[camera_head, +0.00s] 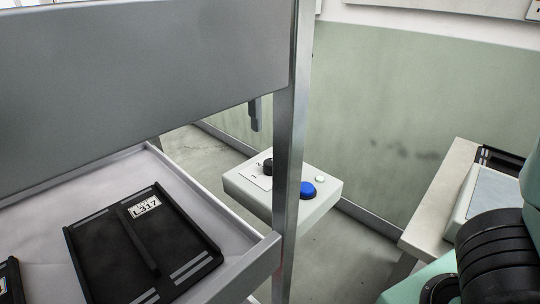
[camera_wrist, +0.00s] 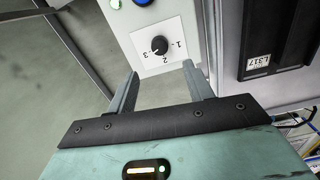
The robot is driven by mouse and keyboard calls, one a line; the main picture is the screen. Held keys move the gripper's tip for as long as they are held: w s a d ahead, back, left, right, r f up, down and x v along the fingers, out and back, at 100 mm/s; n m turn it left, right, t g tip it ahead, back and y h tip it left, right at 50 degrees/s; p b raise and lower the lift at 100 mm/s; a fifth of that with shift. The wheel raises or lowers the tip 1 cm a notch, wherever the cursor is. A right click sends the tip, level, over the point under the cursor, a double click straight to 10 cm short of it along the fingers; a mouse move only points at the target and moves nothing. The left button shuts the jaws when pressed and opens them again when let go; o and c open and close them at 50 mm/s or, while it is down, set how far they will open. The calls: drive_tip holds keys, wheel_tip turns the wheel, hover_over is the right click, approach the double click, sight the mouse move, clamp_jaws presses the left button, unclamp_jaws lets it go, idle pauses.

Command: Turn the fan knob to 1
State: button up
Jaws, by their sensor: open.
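The fan knob (camera_wrist: 159,45) is a small round black dial on a white label plate (camera_wrist: 178,32) marked 1, 2 and 3. In the wrist view the label reads upside down, with 1 to the right, 2 below and 3 to the lower left. A light mark at the knob's lower left seems to face the 3. The knob (camera_head: 268,167) also shows in the head view, on a pale control box (camera_head: 240,189) behind a metal post. My gripper (camera_wrist: 161,69) is open, its fingertips short of the knob and apart from it, with nothing between them.
A blue button (camera_head: 308,190) and a small pale green button (camera_head: 320,179) share the box top. The metal post (camera_head: 292,110) stands close in front. A shelf tray (camera_head: 262,252) holds a black case labelled L317 (camera_head: 172,245). A side table (camera_head: 430,220) stands right.

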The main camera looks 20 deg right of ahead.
sight(267, 167)
wheel_tip(267, 167, down, 10)
drive_tip(key=shift+f, duration=0.1)
idle(0.4)
drive_tip(key=c, duration=1)
